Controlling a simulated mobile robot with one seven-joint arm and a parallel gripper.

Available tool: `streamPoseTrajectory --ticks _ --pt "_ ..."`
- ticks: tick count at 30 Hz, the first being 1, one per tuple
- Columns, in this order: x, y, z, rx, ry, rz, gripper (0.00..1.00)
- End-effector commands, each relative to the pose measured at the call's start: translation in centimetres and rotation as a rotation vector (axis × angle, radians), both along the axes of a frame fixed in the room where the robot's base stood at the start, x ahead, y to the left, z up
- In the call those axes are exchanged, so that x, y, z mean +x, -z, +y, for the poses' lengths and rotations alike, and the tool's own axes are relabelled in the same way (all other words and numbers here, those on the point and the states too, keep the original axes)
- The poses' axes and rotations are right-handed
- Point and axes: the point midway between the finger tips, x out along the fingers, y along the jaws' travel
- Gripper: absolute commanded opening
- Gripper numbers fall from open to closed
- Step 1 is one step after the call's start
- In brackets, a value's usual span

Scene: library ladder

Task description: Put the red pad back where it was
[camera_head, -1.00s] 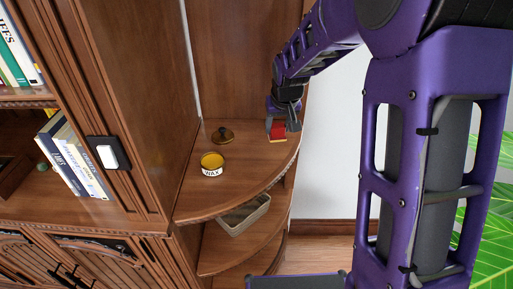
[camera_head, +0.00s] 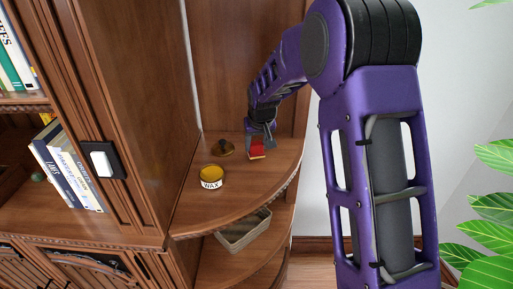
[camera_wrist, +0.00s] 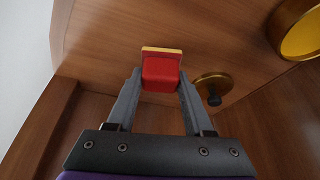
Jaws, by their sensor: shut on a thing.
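The red pad (camera_head: 257,146), a red block with a yellow layer along one edge, is between the fingers of my gripper (camera_head: 261,137). The gripper is shut on it, over the curved corner shelf (camera_head: 218,206). In the wrist view the pad (camera_wrist: 161,72) sits between the two grey fingertips, yellow side away from the palm. The pad is at or just above the shelf surface; I cannot tell if it touches.
An open yellow wax tin (camera_head: 211,176) stands on the shelf, left of and nearer than the pad. A brass lid with a dark knob (camera_head: 222,148) lies left of the pad. A basket (camera_head: 243,232) is on the shelf below. Shelf room right of the tin is clear.

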Motion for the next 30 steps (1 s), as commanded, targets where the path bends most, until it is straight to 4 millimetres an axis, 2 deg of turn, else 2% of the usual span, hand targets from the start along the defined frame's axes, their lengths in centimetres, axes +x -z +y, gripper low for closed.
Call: streamPoseTrajectory --ticks 3,14,15,19,20,30 --pt "-0.02 0.84 0.01 -0.001 -0.001 0.001 0.0" --pt "-0.01 1.27 -0.02 0.0 -0.001 0.0 0.0" --pt "-0.01 1.2 -0.01 0.0 -0.001 0.0 0.55" --pt "-0.02 1.16 -0.02 0.0 -0.001 0.0 0.79" --pt "-0.02 1.16 -0.02 0.0 -0.001 0.0 0.82" --pt "-0.01 0.7 -0.02 0.0 0.0 -0.001 0.82"
